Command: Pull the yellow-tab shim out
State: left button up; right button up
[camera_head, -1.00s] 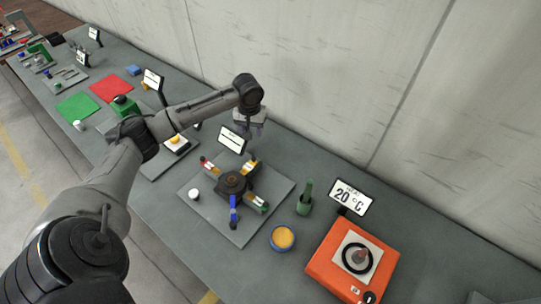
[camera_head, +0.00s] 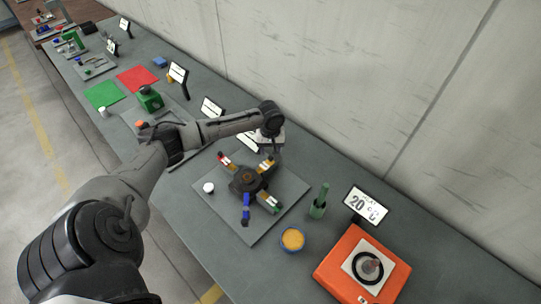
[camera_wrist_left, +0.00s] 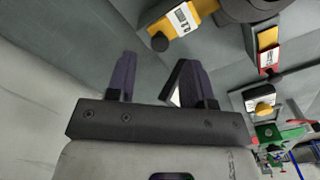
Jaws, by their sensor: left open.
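The dark round jack (camera_head: 248,181) sits on a grey plate (camera_head: 291,190), with red, yellow, green and blue tabbed pieces spread around it. The yellow-tab shim (camera_head: 266,165) is on its far side. In the left wrist view the yellow-tab shim (camera_wrist_left: 182,20) shows at the top with a white label, beside a dark round knob. My left gripper (camera_head: 270,150) is just beyond the yellow tab. My right gripper is in neither view.
A white-topped cylinder (camera_head: 208,188) stands on the plate's left. A green holder (camera_head: 318,205), a blue-rimmed orange bowl (camera_head: 292,240) and an orange heater box (camera_head: 350,270) are to the right. A small sign (camera_head: 246,142) stands close behind my gripper. A wall rises behind the table.

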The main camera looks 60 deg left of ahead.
aim_at(270, 157)
pick_arm(q)
jog(key=shift+f, duration=2)
grip_shut()
